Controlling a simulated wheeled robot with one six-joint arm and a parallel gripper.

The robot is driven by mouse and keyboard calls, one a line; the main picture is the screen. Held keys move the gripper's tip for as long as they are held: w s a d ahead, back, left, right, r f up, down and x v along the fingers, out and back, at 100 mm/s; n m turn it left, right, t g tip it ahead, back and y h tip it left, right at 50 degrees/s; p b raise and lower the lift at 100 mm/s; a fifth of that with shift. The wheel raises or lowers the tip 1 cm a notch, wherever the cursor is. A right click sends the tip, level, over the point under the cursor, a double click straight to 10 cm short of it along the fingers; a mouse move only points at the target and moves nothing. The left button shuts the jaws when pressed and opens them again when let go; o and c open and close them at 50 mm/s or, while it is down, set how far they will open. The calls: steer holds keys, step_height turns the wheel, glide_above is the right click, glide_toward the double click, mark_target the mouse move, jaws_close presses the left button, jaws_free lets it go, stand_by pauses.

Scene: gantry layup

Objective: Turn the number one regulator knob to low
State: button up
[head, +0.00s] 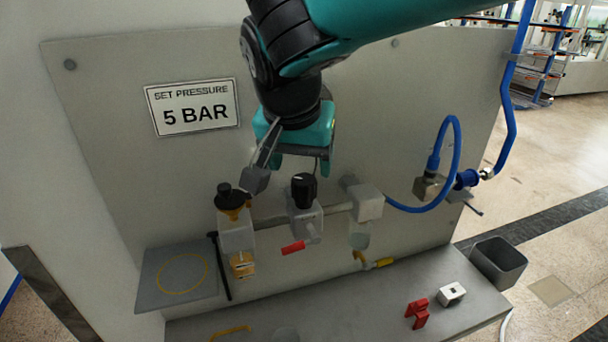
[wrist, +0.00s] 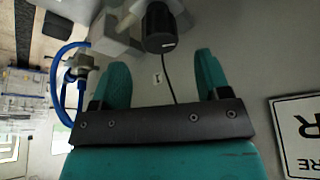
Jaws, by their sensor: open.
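A black round regulator knob (head: 304,188) with a pale mark sits on top of a grey regulator body (head: 305,222) in the middle of the row. A second black knob (head: 229,197) with a yellow ring tops the unit to its left. No number is legible on either knob. My gripper (head: 300,167) is open and empty just above the middle knob, not around it. In the wrist view, the black knob (wrist: 158,28) shows beyond the gap between my two teal fingers (wrist: 163,75), apart from both.
A "SET PRESSURE 5 BAR" sign (head: 194,107) is on the grey panel. A blue hose (head: 455,155) loops at the right. A red lever (head: 293,247) hangs below the middle unit.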

mark_target(304, 179)
steer(key=p+x, duration=0.1)
steer(key=x, duration=0.5)
steer(key=shift+r, duration=0.1)
steer(key=c, duration=0.9)
steer(key=shift+c, duration=0.2)
